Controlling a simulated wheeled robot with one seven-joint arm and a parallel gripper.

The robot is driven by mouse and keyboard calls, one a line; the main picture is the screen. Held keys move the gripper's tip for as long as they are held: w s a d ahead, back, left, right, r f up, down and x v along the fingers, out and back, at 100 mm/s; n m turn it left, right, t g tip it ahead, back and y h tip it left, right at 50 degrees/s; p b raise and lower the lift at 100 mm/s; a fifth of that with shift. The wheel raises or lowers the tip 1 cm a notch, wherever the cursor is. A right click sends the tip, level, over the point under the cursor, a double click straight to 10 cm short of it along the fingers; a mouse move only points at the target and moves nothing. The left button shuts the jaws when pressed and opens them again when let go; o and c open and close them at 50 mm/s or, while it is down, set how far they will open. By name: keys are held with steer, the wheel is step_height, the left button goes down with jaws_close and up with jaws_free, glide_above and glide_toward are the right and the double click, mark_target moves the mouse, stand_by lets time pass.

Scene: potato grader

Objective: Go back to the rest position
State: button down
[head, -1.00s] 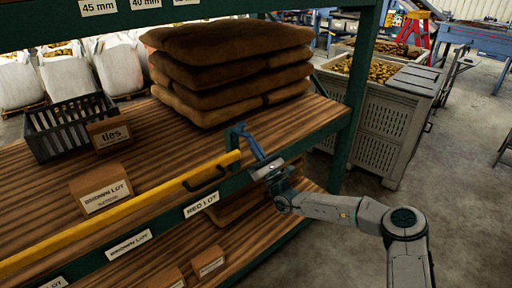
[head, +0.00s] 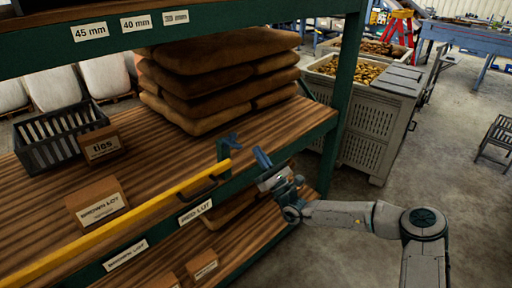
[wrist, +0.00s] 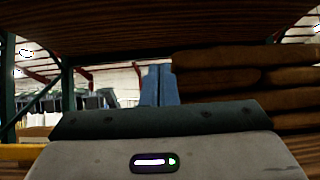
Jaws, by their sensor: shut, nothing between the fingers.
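My gripper (head: 262,158) shows in the head view at the right end of the shelf's front edge. Its blue fingers are together with nothing between them, pointing up and to the left. In the wrist view the shut fingers (wrist: 160,86) point ahead beneath a wooden shelf board. The yellow bar (head: 130,220) runs along the front of the shelf, with a dark handle near its right end.
Stacked brown sacks (head: 215,85) lie on the shelf (head: 150,170), behind my gripper. A dark crate (head: 60,135), a ties box (head: 100,145) and a brown lot box (head: 97,203) stand to the left. A potato bin (head: 365,115) stands at the right. Floor at the lower right is clear.

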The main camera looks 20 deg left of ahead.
steer(key=shift+s+d+r, duration=0.15)
steer(key=shift+s+d, duration=0.35)
steer(key=shift+d, duration=0.25)
steer(key=shift+d, duration=0.1)
steer(key=s+a+n+g+b, duration=0.1)
steer(key=s+a+n+g, duration=0.2)
steer(key=s+n+g, duration=0.95)
steer(key=s+d+f+n+g+h+b, duration=0.2)
steer(key=s+d+f+n+g+h, duration=0.25)
steer(key=s+n+g+h, duration=0.35)
steer(key=s+d+r+n+t+h+b, duration=0.1)
steer(key=s+d+t+h, duration=0.2)
steer(key=d, duration=0.8)
steer(key=s+d+r+n+t+h+b, duration=0.1)
steer(key=s+d+r+t+h, duration=0.1)
steer(key=s+d+t+h, duration=0.2)
steer(key=s+d+r+n+t+h+b, duration=0.1)
steer(key=s+d+t+h, duration=0.2)
steer(key=d, duration=1.6)
steer(key=t+h, duration=0.2)
steer(key=h, duration=0.3)
steer(key=shift+s+d+r, duration=0.15)
steer(key=shift+s+d, duration=0.05)
steer(key=shift+d, duration=0.1)
